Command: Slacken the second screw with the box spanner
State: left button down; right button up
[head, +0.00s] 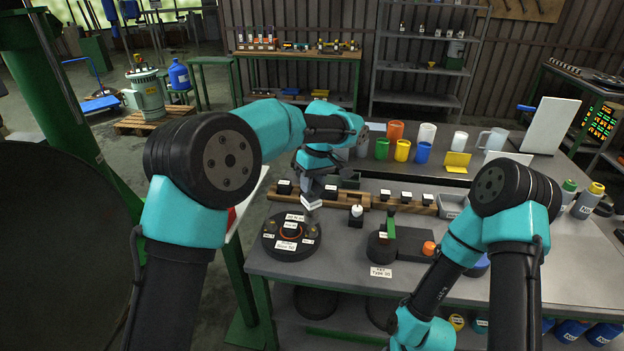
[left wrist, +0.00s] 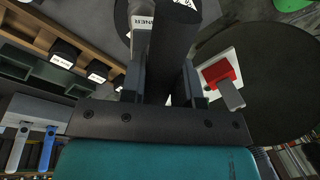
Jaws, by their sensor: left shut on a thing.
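My left gripper (head: 309,187) is above the back edge of the round black disperser base (head: 291,252). In the left wrist view, it is shut on a dark bar (left wrist: 168,55), which I take to be the box spanner; a label ending in "NNER" (left wrist: 143,22) shows beside it. In the head view, a tilted white label (head: 312,203) hangs under the fingers, apart from the base. The base carries several labels, an orange-ringed centre and small side posts, one at left (head: 269,227) and one at right (head: 312,231). Screw details are too small to read.
A wooden rack (head: 375,201) with black labelled blocks runs behind the base. A small black holder with a white top (head: 356,213) stands right of the base. A second dark round fixture (head: 381,250) has a green upright piece. Coloured mugs (head: 402,150) stand farther back.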

aim_at(312, 196)
pick_arm(q)
jog(key=shift+f+m, duration=0.45)
jog(key=shift+m, duration=0.05)
jog(key=m, duration=0.3)
jog(key=m+t, duration=0.1)
jog(key=shift+f+m, duration=0.3)
jog(key=shift+m, duration=0.1)
jog(key=m, duration=0.3)
jog(key=m+t, duration=0.1)
jog(key=m, duration=0.1)
jog(key=shift+a+f, duration=0.1)
jog(key=shift+f, duration=0.2)
jog(key=shift+f, duration=1.75)
jog(key=shift+n, duration=0.5)
jog(key=shift+n+g, duration=0.4)
jog(key=shift+n, duration=1.6)
jog(key=shift+n+g, duration=0.5)
jog(key=shift+n, duration=2.4)
jog(key=shift+m, duration=0.3)
